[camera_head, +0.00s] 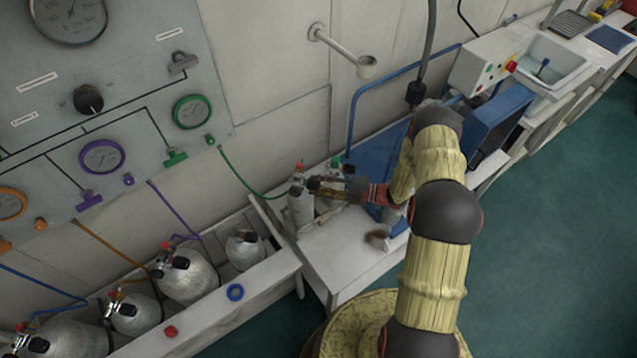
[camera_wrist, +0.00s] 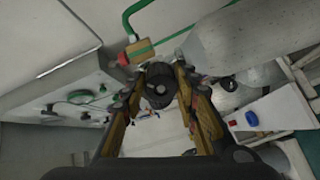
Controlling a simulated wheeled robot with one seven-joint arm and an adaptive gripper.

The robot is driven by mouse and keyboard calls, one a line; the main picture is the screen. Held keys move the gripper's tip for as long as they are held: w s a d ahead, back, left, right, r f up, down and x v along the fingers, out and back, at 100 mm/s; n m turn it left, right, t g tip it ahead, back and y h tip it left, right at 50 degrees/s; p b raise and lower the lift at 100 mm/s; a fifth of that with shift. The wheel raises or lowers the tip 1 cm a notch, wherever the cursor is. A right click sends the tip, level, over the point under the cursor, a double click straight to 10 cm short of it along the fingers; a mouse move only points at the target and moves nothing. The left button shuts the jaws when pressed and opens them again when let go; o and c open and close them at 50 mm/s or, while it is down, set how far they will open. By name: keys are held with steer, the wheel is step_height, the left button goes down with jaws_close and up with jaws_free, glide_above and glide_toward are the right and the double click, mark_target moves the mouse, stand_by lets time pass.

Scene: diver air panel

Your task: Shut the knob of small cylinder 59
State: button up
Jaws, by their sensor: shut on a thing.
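A small grey cylinder (camera_head: 301,212) stands on the white bench beside the wall, with a green hose running to its valve. No number is legible on it. In the wrist view a grey cylinder body (camera_wrist: 245,38) fills the upper right. A brass-coloured valve block (camera_wrist: 139,51) with a green band and a red part sits at its end. A round black knob (camera_wrist: 158,86) lies between the fingertips. My gripper (camera_head: 316,185) reaches in from the right at the cylinder's top. In the wrist view my gripper (camera_wrist: 158,92) is shut on the black knob, one finger on each side.
Another cylinder with a green top (camera_head: 334,163) stands just behind my gripper. The gauge panel (camera_head: 110,110) is on the wall at left. Several larger cylinders lie in a white trough (camera_head: 225,310) at lower left. A blue case (camera_head: 498,122) and a sink (camera_head: 552,60) are at right.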

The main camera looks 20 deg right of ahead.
steer(key=m, duration=0.4)
steer(key=shift+p, duration=0.4)
steer(key=m, duration=0.4)
steer(key=shift+f, duration=0.15)
steer(key=shift+m, duration=0.4)
steer(key=o, duration=1.1)
steer(key=shift+o, duration=0.3)
steer(key=shift+d, duration=0.1)
steer(key=v, duration=0.7)
steer(key=shift+d, duration=0.15)
